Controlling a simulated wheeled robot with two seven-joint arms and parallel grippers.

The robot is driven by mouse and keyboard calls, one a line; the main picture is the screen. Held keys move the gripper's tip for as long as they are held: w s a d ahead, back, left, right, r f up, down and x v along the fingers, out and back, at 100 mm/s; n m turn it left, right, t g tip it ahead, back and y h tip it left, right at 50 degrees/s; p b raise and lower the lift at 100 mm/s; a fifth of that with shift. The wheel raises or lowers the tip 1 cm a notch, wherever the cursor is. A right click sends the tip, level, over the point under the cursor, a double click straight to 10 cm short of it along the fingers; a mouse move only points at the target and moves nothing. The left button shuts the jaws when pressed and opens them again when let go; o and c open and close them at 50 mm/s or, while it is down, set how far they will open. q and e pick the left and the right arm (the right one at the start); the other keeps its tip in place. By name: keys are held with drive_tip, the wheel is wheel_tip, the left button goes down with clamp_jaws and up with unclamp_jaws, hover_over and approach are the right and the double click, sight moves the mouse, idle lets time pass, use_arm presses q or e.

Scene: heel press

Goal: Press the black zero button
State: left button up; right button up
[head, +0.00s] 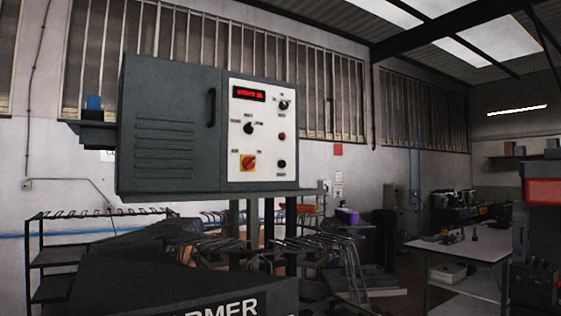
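A grey press cabinet (165,150) stands ahead, with a white control panel (265,150) on the right of its front. A small round black button (282,164) sits low on the panel's right side; the label under it is too small to read. A small red button (282,136) is above it. Black rotary knobs are at the upper right (283,104) and middle left (249,128). A red and yellow rotary switch (248,162) is to the left of the black button. A red lit display (249,94) is at the top. Neither of my grippers is in view.
The dark machine body (150,275), with part-hidden white lettering, extends below the cabinet. Metal racks (330,250) stand beneath and right of it. A dark shelf rack (60,255) is at left. A workbench (465,245) is at right. No obstacle shows before the panel.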

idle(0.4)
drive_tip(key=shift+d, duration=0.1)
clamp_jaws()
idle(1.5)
